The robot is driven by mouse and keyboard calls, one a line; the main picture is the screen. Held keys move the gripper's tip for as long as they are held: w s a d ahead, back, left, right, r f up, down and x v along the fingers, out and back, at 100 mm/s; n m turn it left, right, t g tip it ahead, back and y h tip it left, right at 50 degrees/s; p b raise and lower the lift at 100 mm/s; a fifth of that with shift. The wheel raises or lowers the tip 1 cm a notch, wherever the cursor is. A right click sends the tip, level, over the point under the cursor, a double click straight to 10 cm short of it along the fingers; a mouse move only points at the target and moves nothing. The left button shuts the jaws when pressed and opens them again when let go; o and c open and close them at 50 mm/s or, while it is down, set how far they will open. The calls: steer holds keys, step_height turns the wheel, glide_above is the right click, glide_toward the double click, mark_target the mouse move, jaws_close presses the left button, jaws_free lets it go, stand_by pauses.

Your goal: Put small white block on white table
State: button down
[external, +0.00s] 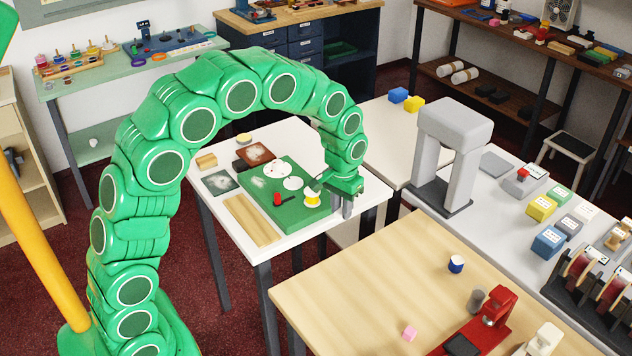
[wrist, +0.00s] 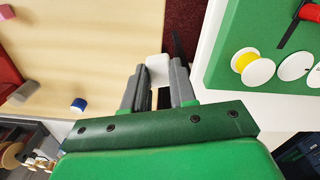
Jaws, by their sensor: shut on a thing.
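My gripper (external: 346,206) hangs at the right front edge of the white table (external: 212,210). In the wrist view my gripper (wrist: 158,88) is shut on the small white block (wrist: 157,67), which sits between the fingertips. The wrist view shows the white table (wrist: 209,68) just to the right of the fingers. Dark red floor shows between it and the wooden table. I cannot make out the block in the external view, nor tell its height above the table.
A green board (external: 262,185) with a yellow spool, white discs and a red-handled tool covers much of the white table. A wooden strip (external: 250,220) lies in front. The wooden table (external: 370,275) holds a pink block (external: 409,333) and a blue-and-white cylinder (external: 456,264).

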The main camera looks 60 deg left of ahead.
steer(key=s+a+r+n, duration=0.1)
steer(key=s+a+n, duration=0.25)
steer(key=a, duration=1.05)
steer(key=s+a+r+n, duration=0.1)
steer(key=s+a+n, duration=0.25)
steer(key=a, duration=1.05)
steer(key=s+a+r+n, duration=0.2)
steer(key=s+a+n, duration=0.6)
steer(key=s+a, duration=1.15)
steer(key=shift+w+a+f, duration=1.55)
steer(key=shift+a, duration=0.5)
steer(key=shift+w+a+f, duration=1.55)
steer(key=shift+a+f, duration=0.05)
steer(key=shift+a, duration=0.45)
steer(key=shift+w+a+f, duration=1.55)
steer(key=shift+a, duration=0.5)
steer(key=shift+w+a+f, duration=0.1)
steer(key=shift+a+f, duration=0.05)
steer(key=shift+f, duration=1.6)
steer(key=shift+f, duration=0.1)
